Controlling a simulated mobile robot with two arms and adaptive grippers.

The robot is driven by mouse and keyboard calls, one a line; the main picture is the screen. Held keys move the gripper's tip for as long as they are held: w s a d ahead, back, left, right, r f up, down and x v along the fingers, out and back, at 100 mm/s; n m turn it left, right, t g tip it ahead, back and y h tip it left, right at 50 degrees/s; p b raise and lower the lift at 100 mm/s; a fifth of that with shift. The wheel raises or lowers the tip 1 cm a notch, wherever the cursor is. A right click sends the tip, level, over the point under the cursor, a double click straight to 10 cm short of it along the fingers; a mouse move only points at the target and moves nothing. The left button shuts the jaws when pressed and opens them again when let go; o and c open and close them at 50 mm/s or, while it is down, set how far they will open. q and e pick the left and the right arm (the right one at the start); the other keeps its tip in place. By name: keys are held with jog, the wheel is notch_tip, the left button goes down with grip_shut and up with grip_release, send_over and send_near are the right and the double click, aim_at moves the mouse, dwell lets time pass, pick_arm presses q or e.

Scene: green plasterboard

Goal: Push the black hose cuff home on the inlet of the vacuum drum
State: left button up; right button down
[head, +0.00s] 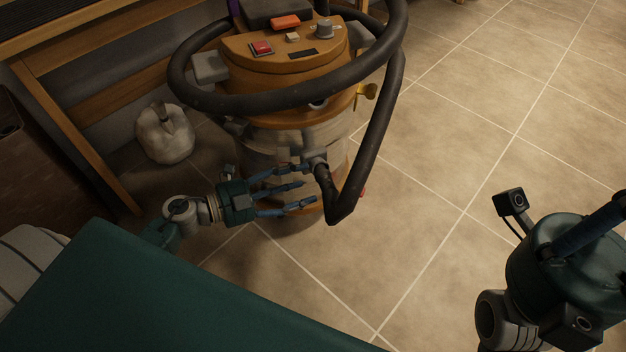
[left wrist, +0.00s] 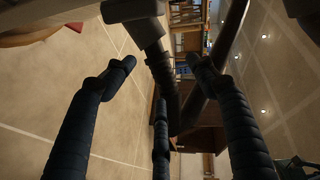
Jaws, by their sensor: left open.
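The vacuum drum (head: 285,135) stands on the floor with an orange-brown lid and a metal body. Its grey inlet (head: 313,158) sticks out at the front and also shows at the top of the left wrist view (left wrist: 130,10). The black hose cuff (head: 323,178) is at the inlet's mouth, sloping down into the hose; how deep it sits I cannot tell. In the left wrist view, the cuff (left wrist: 161,72) lies beyond and between the fingers. My left gripper (head: 297,187) is open, left of the cuff, fingers pointing at it. My right gripper (head: 590,225) is partly cut off at the right edge.
The black hose (head: 380,120) loops around the drum's lid and bends sharply low in front. A whitish jug (head: 165,134) stands left of the drum beside a wooden bench frame (head: 75,135). The tiled floor (head: 480,130) to the right is clear.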

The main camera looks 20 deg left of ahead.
pick_arm(q)
jog(key=v, duration=0.7)
jog(key=shift+s+d, duration=0.1)
jog(key=shift+d, duration=0.05)
